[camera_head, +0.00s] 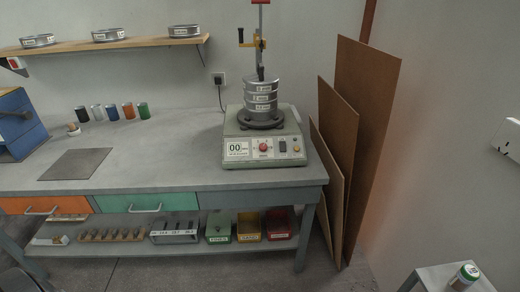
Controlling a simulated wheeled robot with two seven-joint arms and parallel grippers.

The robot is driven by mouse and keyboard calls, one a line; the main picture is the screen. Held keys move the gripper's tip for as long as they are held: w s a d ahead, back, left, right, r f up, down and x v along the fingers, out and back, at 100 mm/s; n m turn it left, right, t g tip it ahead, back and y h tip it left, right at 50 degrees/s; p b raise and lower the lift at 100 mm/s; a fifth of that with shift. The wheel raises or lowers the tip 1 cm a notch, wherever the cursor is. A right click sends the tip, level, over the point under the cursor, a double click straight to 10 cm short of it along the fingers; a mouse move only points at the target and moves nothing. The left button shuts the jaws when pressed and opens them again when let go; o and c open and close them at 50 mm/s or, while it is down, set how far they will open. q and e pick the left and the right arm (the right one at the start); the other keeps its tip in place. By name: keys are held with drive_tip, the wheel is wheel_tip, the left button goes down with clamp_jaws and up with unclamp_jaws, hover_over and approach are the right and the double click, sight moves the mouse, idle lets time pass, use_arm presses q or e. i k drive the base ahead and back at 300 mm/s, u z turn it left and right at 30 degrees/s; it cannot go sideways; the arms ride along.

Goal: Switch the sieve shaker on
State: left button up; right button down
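The sieve shaker (235,128) stands on the right part of the concrete bench (160,150). It has a grey-green base with a front panel. The panel carries a display (237,149) reading "00", a red round knob or button (263,147), a dark rocker-like switch (283,146) and a small round control (297,148) at the right. The switch's position is too small to tell. A stack of metal sieves (262,98) sits on the shaker under a clamp column (261,45) with a black handle and red top. Neither of my grippers is in view.
A wall socket (218,79) with a black plug is behind the shaker. Several coloured jars (112,112), a dark mat (76,164) and a blue box (18,125) are left. Brown boards (362,110) lean at the right end. The bench front before the shaker is clear.

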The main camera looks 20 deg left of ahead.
sight(282, 145)
drive_tip(key=u, duration=0.1)
drive_tip(key=k, duration=0.3)
drive_tip(key=u, duration=1.45)
drive_tip(key=i, duration=0.5)
drive_tip(key=u, duration=0.05)
